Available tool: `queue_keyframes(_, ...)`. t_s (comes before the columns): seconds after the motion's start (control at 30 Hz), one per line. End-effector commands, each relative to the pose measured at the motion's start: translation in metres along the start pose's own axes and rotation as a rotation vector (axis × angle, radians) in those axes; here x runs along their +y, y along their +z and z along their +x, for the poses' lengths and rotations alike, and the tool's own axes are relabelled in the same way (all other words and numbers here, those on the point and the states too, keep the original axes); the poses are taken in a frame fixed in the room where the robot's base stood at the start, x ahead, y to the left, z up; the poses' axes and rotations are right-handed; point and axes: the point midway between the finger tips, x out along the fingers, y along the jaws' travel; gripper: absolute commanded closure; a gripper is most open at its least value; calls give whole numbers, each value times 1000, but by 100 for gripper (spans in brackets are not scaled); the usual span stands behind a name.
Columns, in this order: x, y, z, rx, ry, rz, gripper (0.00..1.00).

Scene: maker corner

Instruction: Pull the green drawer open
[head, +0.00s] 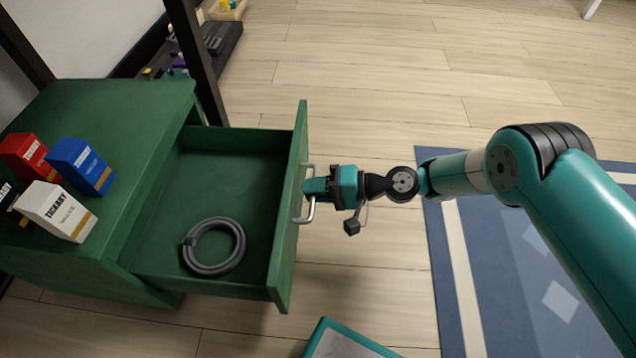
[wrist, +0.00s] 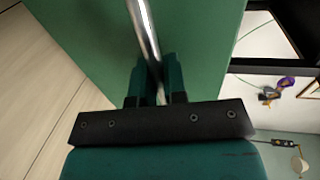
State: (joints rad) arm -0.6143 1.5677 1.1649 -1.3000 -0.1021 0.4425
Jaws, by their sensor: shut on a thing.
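The green drawer (head: 284,262) stands pulled well out of the green cabinet (head: 120,110) at the left of the head view. Its inside shows, with a dark grey coiled ring (head: 236,262) lying on the drawer floor. A silver bar handle (head: 310,213) is on the drawer's front. My gripper (head: 312,186) is at the handle's middle and shut on it. In the wrist view, the handle (wrist: 147,45) runs between the two fingers of my gripper (wrist: 156,85), against the green drawer front (wrist: 85,40).
Red (head: 27,155), blue (head: 80,165) and white (head: 58,210) boxes, plus a partly cut-off black one, stand on the cabinet top. A blue rug (head: 440,230) lies to the right. A teal-edged object (head: 345,340) is at the bottom edge.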

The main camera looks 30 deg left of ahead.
Motion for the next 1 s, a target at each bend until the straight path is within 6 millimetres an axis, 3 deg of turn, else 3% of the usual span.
queue_keyframes(0.5, 1, 2, 0, -13, 3, -3, 100)
queue_keyframes(0.53, 1, 2, 0, -13, 3, -3, 83)
queue_keyframes(0.6, 1, 2, 0, -13, 3, -3, 67)
queue_keyframes(0.63, 1, 2, 0, -13, 2, -3, 63)
queue_keyframes(1.0, 0, 2, 0, -13, 1, -3, 63)
